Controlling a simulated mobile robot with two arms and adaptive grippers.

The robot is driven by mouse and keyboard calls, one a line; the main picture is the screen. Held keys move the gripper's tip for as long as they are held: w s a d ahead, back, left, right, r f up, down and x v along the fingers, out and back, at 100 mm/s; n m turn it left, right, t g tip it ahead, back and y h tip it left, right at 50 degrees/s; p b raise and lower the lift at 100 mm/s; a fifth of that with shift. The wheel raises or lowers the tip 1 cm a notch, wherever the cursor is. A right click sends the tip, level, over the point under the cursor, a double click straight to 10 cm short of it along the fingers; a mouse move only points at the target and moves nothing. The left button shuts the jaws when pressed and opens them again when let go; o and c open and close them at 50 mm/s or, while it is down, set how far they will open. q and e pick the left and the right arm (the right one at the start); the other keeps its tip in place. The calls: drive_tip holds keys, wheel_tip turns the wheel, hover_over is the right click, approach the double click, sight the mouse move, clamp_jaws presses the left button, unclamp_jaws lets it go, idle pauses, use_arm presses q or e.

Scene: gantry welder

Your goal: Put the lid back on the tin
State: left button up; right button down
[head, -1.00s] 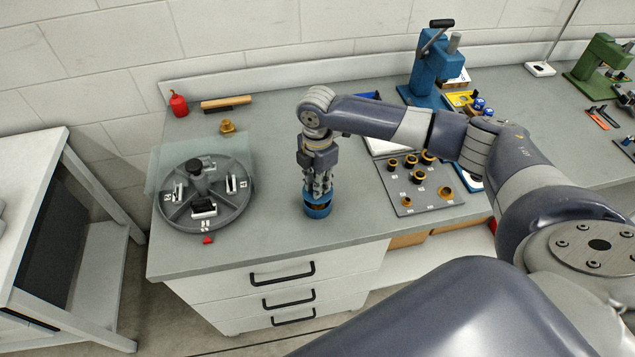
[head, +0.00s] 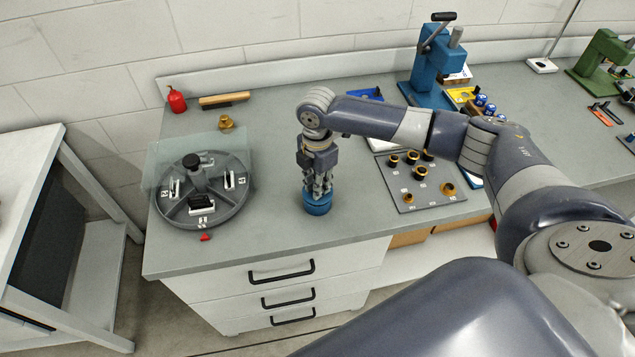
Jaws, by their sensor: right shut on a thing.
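The blue tin (head: 318,209) stands upright on the grey bench top near its front edge. The blue lid (head: 318,199) sits on the tin's top, with no gap that I can make out between them. My right gripper (head: 319,190) points straight down from above and is shut on the lid. Its fingers hide part of the lid's top. My left gripper is out of view.
A round grey fixture (head: 233,208) with a clear shield stands to the left, a small red piece (head: 206,238) before it. A grey board (head: 407,200) with brass and black fittings lies to the right. A blue press (head: 431,75) stands behind.

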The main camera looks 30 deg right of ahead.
drive_tip(key=shift+f, duration=0.5)
drive_tip(key=c, duration=1.4)
unclamp_jaws()
drive_tip(key=shift+c, duration=0.2)
